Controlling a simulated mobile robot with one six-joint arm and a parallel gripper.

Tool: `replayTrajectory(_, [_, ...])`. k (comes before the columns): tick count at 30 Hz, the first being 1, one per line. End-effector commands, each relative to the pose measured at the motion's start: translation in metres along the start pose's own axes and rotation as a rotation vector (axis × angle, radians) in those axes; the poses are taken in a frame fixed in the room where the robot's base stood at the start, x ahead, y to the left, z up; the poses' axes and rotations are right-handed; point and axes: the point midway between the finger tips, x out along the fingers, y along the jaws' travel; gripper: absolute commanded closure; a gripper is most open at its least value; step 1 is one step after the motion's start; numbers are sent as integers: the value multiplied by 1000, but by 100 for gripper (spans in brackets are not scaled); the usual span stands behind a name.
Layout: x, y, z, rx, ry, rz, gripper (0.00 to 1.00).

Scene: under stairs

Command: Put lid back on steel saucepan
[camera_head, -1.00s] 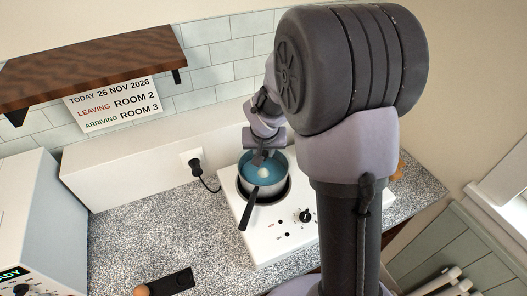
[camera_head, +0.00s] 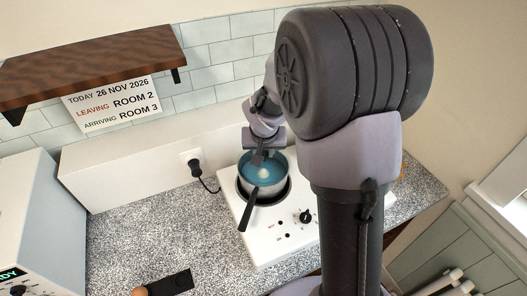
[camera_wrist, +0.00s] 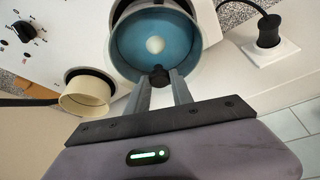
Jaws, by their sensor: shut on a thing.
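The steel saucepan (camera_head: 246,189) sits on the white hob, its black handle (camera_head: 248,214) pointing toward the front left. A round blue surface (camera_head: 255,167) with a pale round spot fills its top; it also shows in the wrist view (camera_wrist: 124,45). I cannot tell whether the blue is the lid or what lies beneath a clear one. My gripper (camera_wrist: 158,78) is over the pan's far side, its fingers closed on a small dark knob (camera_wrist: 158,76), apparently the lid's. I cannot tell whether the lid touches the rim.
A cream pan (camera_wrist: 85,100) stands beside the saucepan in the wrist view. A plug in a wall socket (camera_head: 194,163) has a black cable near the saucepan. The hob knob (camera_head: 305,216) is to its right. A white appliance (camera_head: 30,220) stands far left.

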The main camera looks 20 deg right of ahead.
Motion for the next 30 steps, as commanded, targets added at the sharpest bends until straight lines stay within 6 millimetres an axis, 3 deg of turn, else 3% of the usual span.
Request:
replayTrajectory(27, [13,0,5,0,0,0,100])
replayTrajectory(28, [13,0,5,0,0,0,67])
replayTrajectory(30, [13,0,5,0,0,0,53])
